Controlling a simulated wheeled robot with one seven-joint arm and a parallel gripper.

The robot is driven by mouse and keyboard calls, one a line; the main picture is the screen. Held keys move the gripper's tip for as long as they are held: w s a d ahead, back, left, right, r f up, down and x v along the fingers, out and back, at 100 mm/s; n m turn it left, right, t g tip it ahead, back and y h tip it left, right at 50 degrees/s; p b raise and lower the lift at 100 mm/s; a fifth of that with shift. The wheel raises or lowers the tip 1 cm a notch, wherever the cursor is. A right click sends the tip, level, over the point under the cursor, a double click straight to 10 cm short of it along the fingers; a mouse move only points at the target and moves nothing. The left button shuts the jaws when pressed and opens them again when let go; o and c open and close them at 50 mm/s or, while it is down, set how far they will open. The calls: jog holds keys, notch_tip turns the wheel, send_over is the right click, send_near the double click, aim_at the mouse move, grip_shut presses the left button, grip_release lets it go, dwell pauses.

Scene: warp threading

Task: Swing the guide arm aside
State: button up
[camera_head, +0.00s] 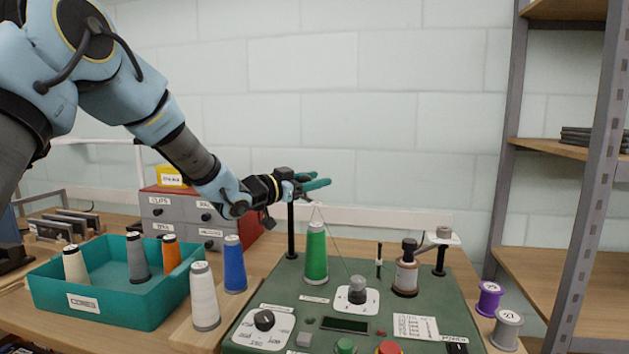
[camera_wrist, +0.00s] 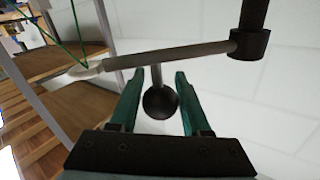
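In the wrist view the guide arm (camera_wrist: 170,55) is a grey bar running left from a dark collar on a black post (camera_wrist: 253,42). A round black knob (camera_wrist: 160,102) hangs on a short stem from the bar. My gripper (camera_wrist: 160,75) is open, its teal fingers on either side of the knob with a small gap at each side. In the head view my gripper (camera_head: 318,180) is above the black post (camera_head: 291,230) and hides most of the guide arm. Green thread runs past the bar's left end in the wrist view.
A green thread cone (camera_head: 316,252) stands on the green machine board (camera_head: 320,298), close below my gripper. Thread runs down to a round dial (camera_head: 357,291). A teal bin (camera_head: 105,305) and loose cones are left; a shelf is right.

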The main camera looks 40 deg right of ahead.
grip_shut()
dwell(1.0)
